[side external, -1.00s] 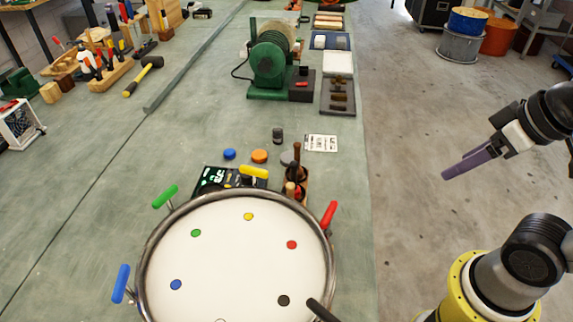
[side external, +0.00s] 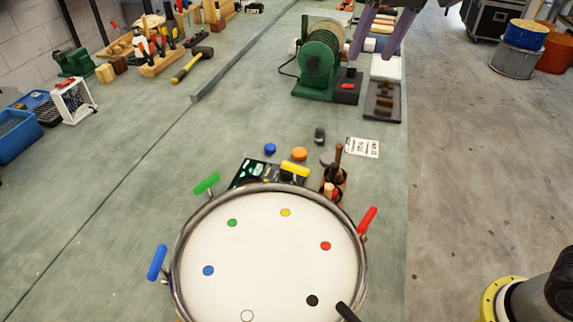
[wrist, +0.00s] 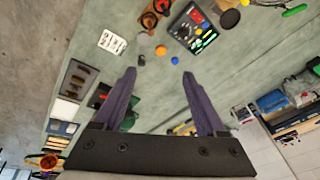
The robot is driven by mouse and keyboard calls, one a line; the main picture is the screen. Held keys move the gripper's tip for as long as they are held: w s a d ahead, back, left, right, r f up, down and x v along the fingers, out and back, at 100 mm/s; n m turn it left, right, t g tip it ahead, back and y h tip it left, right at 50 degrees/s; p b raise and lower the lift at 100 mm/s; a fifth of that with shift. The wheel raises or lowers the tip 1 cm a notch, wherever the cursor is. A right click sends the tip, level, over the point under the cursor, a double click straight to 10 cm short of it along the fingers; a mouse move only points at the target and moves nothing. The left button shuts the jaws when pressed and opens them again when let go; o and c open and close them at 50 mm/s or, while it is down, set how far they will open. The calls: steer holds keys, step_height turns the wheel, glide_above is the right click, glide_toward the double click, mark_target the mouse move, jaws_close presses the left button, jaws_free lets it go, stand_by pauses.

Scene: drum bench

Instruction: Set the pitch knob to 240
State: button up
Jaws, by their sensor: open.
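A black control panel (side external: 252,172) with green and light markings lies just behind the drum in the side view. The drum rim and yellow handle partly hide it. The wrist view shows more of the panel (wrist: 184,37), with a lit green area and a red spot. Its controls are too small for me to tell which is the pitch knob, or to read its setting. My gripper (side external: 372,57) is high at the top of the side view, its two purple fingers spread and empty. In the wrist view the open fingers (wrist: 159,74) are apart from the panel.
The white drum (side external: 265,255) has coloured dots and coloured handles around its rim. Blue (side external: 270,149) and orange (side external: 299,154) pieces, a printed card (side external: 362,147) and a dark holder with wooden-handled items (side external: 335,177) lie nearby. A green machine (side external: 318,65) stands farther back.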

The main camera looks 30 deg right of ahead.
steer(key=w+a+f+g, duration=0.1)
steer(key=w+a+f, duration=0.5)
steer(key=w+f, duration=0.2)
steer(key=n+g, duration=0.1)
steer(key=g, duration=0.1)
glide_toward(286, 173)
steer(key=f, duration=0.6)
steer(key=w+f, duration=0.1)
steer(key=f, duration=0.2)
steer(key=shift+r, duration=0.1)
jaws_close()
